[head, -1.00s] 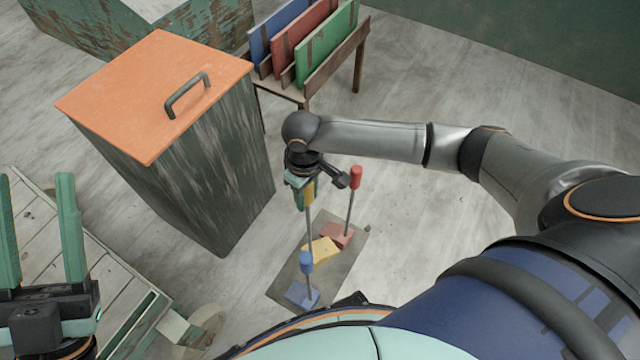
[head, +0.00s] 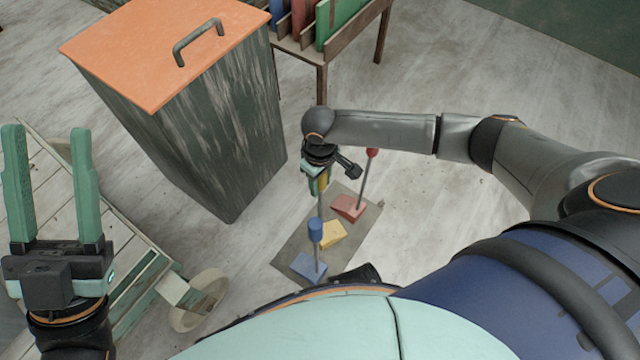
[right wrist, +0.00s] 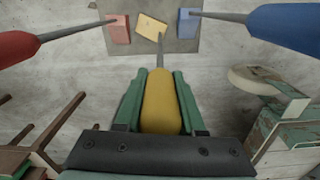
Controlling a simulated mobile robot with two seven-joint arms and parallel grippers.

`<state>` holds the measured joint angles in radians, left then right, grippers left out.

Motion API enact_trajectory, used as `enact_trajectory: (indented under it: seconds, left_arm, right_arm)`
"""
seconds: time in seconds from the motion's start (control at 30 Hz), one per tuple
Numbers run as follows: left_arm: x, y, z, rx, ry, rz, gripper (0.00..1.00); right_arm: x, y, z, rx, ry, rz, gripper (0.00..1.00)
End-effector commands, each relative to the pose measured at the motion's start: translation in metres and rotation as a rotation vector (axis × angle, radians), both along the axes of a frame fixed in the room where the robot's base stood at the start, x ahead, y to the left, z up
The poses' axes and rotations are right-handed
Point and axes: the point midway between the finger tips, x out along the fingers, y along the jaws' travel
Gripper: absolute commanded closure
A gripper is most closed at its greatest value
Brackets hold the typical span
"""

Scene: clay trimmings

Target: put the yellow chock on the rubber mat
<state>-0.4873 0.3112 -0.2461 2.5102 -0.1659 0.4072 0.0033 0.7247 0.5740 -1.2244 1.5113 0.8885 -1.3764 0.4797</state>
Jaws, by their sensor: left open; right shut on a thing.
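The yellow chock (head: 332,234) is a wedge on a rod with a yellow grip, which also shows in the right wrist view (right wrist: 161,103). My right gripper (head: 317,184) is shut on that grip, its green fingers on either side. The wedge is over the grey rubber mat (head: 360,226), between the red chock (head: 348,207) and the blue chock (head: 308,265). In the right wrist view the wedge (right wrist: 151,27) is slightly turned. I cannot tell whether it touches the mat. My left gripper (head: 48,185) is open and empty, at the left.
A tall dark bin (head: 205,130) with an orange lid (head: 150,50) stands left of the mat. A wooden cart (head: 140,250) is at lower left. A rack (head: 345,40) with coloured boards stands behind. The red and blue rods stand up near my right gripper. Floor at right is clear.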

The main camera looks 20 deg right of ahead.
Motion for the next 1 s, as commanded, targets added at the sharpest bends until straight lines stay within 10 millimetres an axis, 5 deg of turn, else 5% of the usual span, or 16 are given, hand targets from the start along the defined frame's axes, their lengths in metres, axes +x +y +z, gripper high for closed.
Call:
enact_trajectory:
  seconds: [0.37, 0.4, 0.6, 1.0]
  left_arm:
    - [0.0, 0.0, 0.001, 0.001, 0.0, -0.002, 0.5]
    - [0.0, 0.0, 0.0, 0.001, 0.0, -0.002, 0.5]
    - [0.0, 0.0, 0.0, 0.001, -0.001, -0.002, 0.5]
    - [0.0, -0.001, 0.005, 0.002, -0.002, -0.002, 0.5]
  right_arm:
    - [0.001, 0.001, -0.002, 0.002, -0.004, 0.0, 1.0]
    - [0.001, 0.0, -0.003, 0.001, -0.002, 0.001, 0.58]
    - [0.0, 0.0, -0.003, 0.001, -0.002, 0.001, 0.36]
    - [0.001, 0.0, 0.007, 0.001, -0.003, 0.0, 0.31]
